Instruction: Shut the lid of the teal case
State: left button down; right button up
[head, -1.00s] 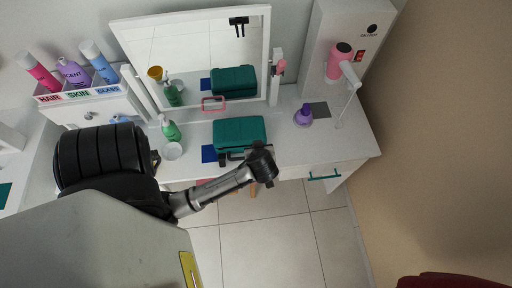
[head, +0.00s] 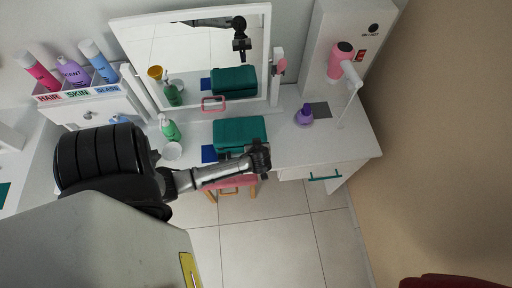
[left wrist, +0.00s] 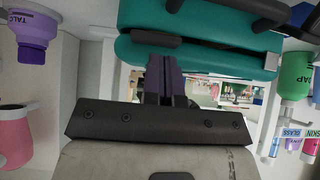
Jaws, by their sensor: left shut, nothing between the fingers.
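The teal case (head: 240,132) sits on the white dressing table in front of the mirror. Its lid lies low over the body; whether it is flush I cannot tell. In the left wrist view, which is upside down, the case (left wrist: 215,58) fills the upper part of the picture, with dark fittings on its front. My left gripper (head: 259,156) is at the case's near right edge. Its fingers (left wrist: 166,80) are together and empty, close to the lid's edge; contact is unclear. My right gripper is not in view.
A blue item (head: 209,154) lies left of the case, near a green soap bottle (head: 170,131) and white bowl (head: 172,151). A purple bottle (head: 304,116) and pink hair dryer (head: 341,60) are to the right. A pink stool (head: 232,182) stands below the table edge.

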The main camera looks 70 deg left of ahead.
pick_arm(q)
jog(key=shift+f, duration=0.35)
jog(key=shift+s+f+b, duration=0.1)
jog(key=shift+f+b, duration=0.25)
jog(key=shift+f, duration=0.8)
jog(key=shift+d+f, duration=0.1)
jog(key=shift+d, duration=0.05)
jog(key=s+d+r+p, duration=0.1)
jog(key=d+r+p, duration=0.3)
jog(key=r, duration=0.8)
jog(key=shift+d, duration=1.4)
